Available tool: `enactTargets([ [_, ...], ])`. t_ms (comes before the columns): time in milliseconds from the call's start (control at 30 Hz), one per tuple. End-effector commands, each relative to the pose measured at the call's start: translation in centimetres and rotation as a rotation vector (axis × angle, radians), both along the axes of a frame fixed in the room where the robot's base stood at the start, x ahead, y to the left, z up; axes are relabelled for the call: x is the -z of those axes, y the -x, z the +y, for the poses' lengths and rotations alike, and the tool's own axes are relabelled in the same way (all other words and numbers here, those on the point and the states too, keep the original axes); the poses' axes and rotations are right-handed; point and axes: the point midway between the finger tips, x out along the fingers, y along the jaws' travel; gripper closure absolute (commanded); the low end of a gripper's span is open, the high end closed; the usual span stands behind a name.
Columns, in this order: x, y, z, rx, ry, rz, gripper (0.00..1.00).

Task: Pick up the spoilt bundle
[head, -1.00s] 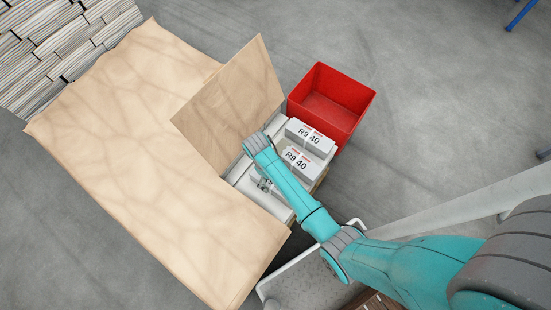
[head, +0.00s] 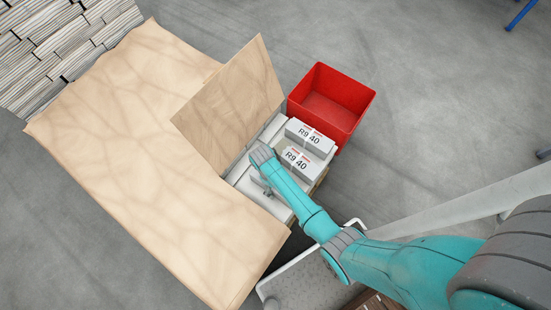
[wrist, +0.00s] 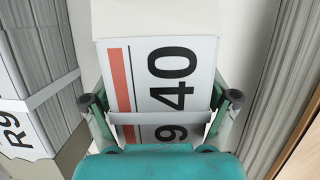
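In the wrist view, a white bundle (wrist: 170,70) lies under my gripper, with a red stripe, large digits and a pale band across it. My gripper (wrist: 162,100) is open, one finger on each side of this bundle. I cannot tell whether the fingers touch it. In the head view, my gripper (head: 262,186) is low over the left part of the uncovered stack, and my arm hides much of what is below it. Two bundles marked R9 40 show there, a farther one (head: 310,134) and a nearer one (head: 297,165). No spoilage is clear on any bundle.
A brown sheet (head: 130,150) covers most of the stack, with a raised flap (head: 230,105) close behind my gripper. An empty red bin (head: 335,100) stands behind the bundles. Another bundle (wrist: 40,70) stands at the left of the wrist view.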

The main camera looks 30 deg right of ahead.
Motion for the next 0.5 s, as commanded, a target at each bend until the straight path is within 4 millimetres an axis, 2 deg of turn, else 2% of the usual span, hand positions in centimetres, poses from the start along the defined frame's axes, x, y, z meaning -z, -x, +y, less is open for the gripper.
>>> enactTargets([
  [33, -0.01, 0.0, 0.0, 0.0, 0.0, 0.0, 0.38],
  [233, 0.0, 0.0, 0.01, 0.0, 0.0, 0.0, 0.88],
  [267, -0.08, -0.11, 0.01, 0.0, 0.0, -0.002, 0.91],
  [500, -0.12, -0.08, 0.01, 0.0, 0.0, -0.002, 0.92],
])
